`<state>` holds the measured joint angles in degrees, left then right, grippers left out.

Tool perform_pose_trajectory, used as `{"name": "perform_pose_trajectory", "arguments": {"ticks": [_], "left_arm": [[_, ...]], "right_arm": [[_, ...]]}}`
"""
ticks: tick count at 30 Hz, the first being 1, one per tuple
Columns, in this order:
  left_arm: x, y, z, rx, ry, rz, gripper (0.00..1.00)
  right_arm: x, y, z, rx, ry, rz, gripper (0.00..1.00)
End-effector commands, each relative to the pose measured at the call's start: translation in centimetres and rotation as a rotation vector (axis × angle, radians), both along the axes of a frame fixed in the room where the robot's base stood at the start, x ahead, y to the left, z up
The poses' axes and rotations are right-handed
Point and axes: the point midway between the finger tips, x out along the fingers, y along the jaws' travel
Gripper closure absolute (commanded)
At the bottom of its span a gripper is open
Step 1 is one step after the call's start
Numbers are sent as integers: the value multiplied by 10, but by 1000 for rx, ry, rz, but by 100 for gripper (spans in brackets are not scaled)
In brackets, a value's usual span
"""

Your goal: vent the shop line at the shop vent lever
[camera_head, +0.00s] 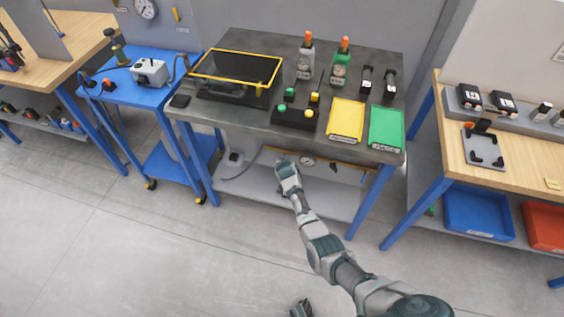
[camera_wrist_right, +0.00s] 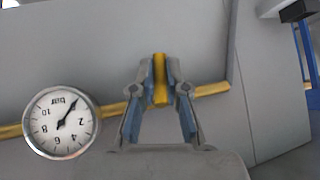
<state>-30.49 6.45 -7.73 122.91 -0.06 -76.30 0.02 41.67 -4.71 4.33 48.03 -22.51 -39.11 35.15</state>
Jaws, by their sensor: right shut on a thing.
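The shop vent lever (camera_wrist_right: 160,80) is a yellow handle in the right wrist view, standing across a yellow pipe (camera_wrist_right: 211,89). My right gripper (camera_wrist_right: 160,78) is shut on it, one finger on each side. In the head view my right gripper (camera_head: 288,168) reaches under the front edge of the grey bench, and the lever is hidden there. A round white gauge (camera_wrist_right: 62,122) sits left of the lever; its needle points up and right, past the 2 on the side away from the 4. A grey part, possibly my left gripper (camera_head: 301,308), shows at the bottom edge; its jaws are unclear.
The grey bench (camera_head: 230,117) above my right gripper carries a yellow-framed case (camera_head: 237,72), a button box (camera_head: 296,115), and yellow (camera_head: 346,120) and green (camera_head: 386,128) trays. A blue cart (camera_head: 130,92) stands left, a wooden table (camera_head: 452,150) right. The floor in front is clear.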

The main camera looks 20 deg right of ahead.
Motion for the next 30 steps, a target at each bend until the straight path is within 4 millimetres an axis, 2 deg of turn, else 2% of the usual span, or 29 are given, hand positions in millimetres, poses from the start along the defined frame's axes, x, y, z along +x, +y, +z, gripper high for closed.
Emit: {"name": "perform_pose_trajectory", "arguments": {"ticks": [11,27,28,30], "left_arm": [[0,1,14,0,0,2,100],[-1,1,19,-1,-4,3,100],[-1,1,19,-1,-4,3,100],[-1,1,19,-1,-3,3,100]], "right_arm": [[0,-4,2,-139,86,0,100],[1,-4,4,-160,98,1,100],[1,-4,4,-160,98,1,84],[1,-4,4,-160,98,1,66]]}}
